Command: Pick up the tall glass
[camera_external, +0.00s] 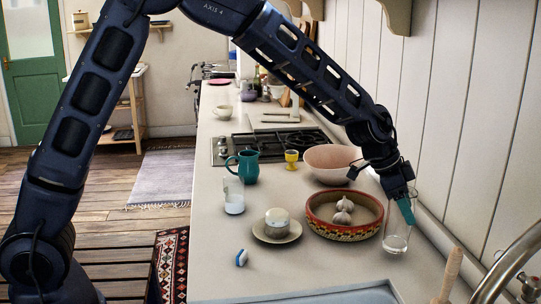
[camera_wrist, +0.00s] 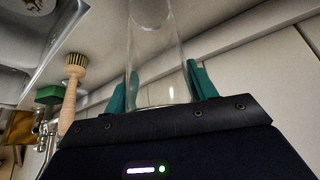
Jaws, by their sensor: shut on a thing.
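The tall glass (camera_wrist: 156,62) is clear and stands out between my gripper's two teal fingers in the wrist view. My gripper (camera_external: 408,213) is shut on the glass at the right side of the counter in the external view. The lower part of the glass (camera_external: 396,243) shows below the fingers there, close to the wall side of the counter. The fingers also show on either side of the glass in the wrist view (camera_wrist: 160,88). I cannot tell whether the glass base touches the counter.
A patterned bowl (camera_external: 314,222) with garlic (camera_external: 343,212) stands just left of the glass. A pink bowl (camera_external: 336,179) is behind it. A saucer (camera_external: 258,234) with a cup, a short glass (camera_external: 234,204) and a teal jug (camera_external: 247,167) stand further left. A wooden-handled brush (camera_wrist: 70,100) and sink are near.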

